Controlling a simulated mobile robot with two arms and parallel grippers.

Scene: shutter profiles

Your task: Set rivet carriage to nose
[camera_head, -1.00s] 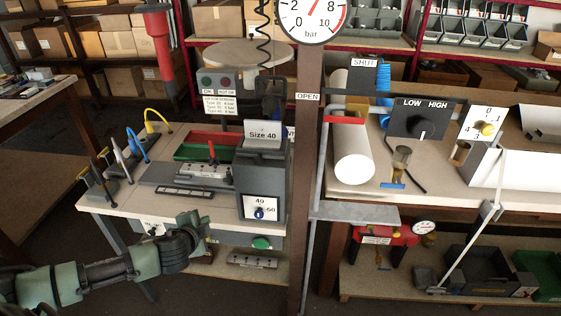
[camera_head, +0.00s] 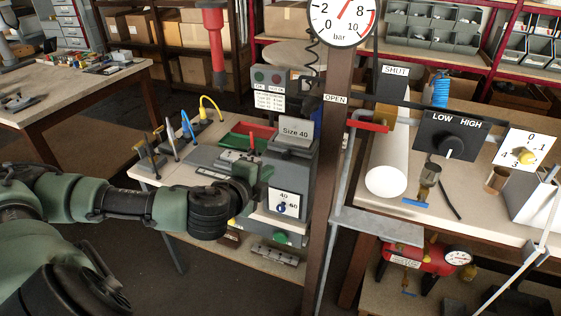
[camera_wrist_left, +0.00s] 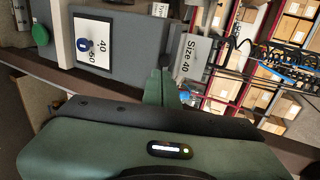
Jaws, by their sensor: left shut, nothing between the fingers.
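The riveting machine stands on the left bench, with a grey block labelled "Size 40" (camera_head: 295,131). My left gripper (camera_head: 264,174) is shut and empty in front of the machine, left of the block and above the dial. In the left wrist view, its green finger (camera_wrist_left: 158,87) points toward the block; contact is unclear.
A brown post (camera_head: 325,190) stands right of the machine. Several coloured-handled tools (camera_head: 187,127) stand at the bench's left end. A red tool (camera_head: 214,45) hangs above.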

